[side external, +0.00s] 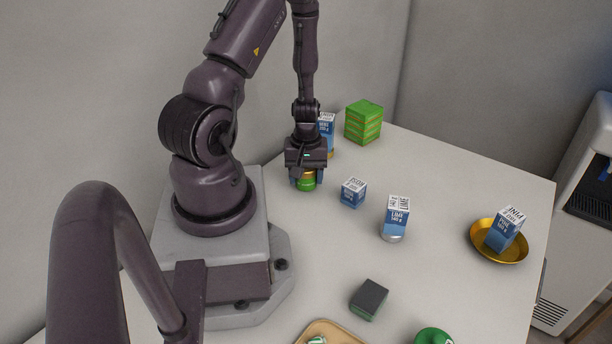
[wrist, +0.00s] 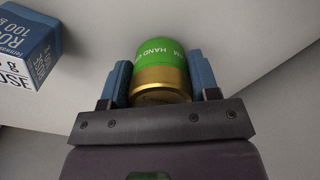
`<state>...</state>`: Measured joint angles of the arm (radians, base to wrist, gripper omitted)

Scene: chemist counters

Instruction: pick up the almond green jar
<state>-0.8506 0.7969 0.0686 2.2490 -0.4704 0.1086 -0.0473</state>
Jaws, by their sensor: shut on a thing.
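A green jar with a gold band and the words "HAND" on its label shows in the wrist view (wrist: 158,62); it also shows in the side external view (side external: 307,182). My gripper (side external: 306,178) points down at the back of the counter, shut on the green jar. In the wrist view, its two blue fingers (wrist: 160,80) press on either side of the jar. The jar's far end and part of its label are hidden. I cannot tell whether the jar touches the counter.
A blue ROSE box (side external: 353,193) stands just right of the jar, and another blue box (side external: 327,130) is behind my gripper. Stacked green boxes (side external: 363,122), a LIME box (side external: 396,214), a gold dish (side external: 483,250) and a dark box (side external: 369,299) stand around.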

